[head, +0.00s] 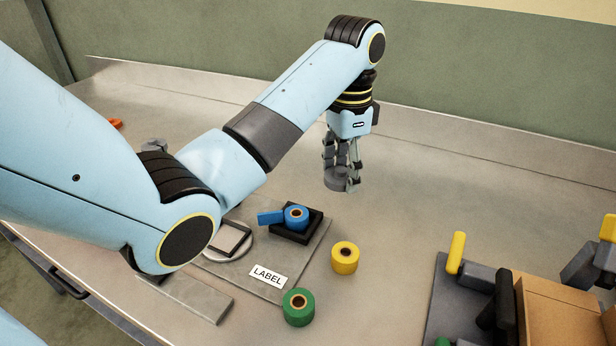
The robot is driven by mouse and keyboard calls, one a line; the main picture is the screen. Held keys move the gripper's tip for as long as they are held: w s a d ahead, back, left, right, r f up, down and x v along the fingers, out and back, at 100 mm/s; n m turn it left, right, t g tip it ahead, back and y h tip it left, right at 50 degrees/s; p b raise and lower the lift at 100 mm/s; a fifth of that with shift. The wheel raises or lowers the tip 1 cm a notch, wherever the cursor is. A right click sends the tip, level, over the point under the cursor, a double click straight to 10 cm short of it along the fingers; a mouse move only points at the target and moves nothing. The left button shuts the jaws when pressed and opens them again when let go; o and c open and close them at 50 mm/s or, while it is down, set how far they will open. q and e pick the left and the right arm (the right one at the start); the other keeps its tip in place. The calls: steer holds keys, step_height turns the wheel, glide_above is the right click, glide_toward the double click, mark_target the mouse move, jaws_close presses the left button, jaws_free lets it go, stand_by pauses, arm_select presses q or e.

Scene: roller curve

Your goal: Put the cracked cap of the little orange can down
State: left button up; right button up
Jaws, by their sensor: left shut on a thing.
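My left gripper (340,178) reaches in from the upper left and points down above the bare middle of the table. It is shut on a grey, flat, round thing (336,184), which looks like the cap; no crack can be made out at this size. The gap between it and the tabletop is hard to judge. A small orange thing (116,123) shows at the far left, partly hidden behind my left arm; I cannot tell if it is the little orange can.
Blue tape (296,217) sits on a black holder on a grey board with a LABEL plate (267,276). Yellow (345,257) and green (299,307) rolls stand nearby. Tools and a cardboard box (565,312) fill the lower right. The table right of my gripper (450,190) is clear.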

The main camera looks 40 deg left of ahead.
arm_select(q)
glide_above(318, 195)
step_height(318, 195, down, 4)
steer(key=shift+d+r+p, duration=0.1)
steer(key=shift+p, duration=0.35)
step_height(318, 195, down, 4)
steer(key=shift+r, duration=0.1)
steer(key=shift+f, duration=0.25)
arm_select(e)
steer(key=shift+w+d+r, duration=0.1)
steer(key=shift+w+r, duration=0.25)
steer(key=shift+w, duration=0.25)
arm_select(q)
steer(key=shift+f, duration=0.15)
steer(key=o, duration=0.8)
arm_select(e)
steer(key=shift+s, duration=0.1)
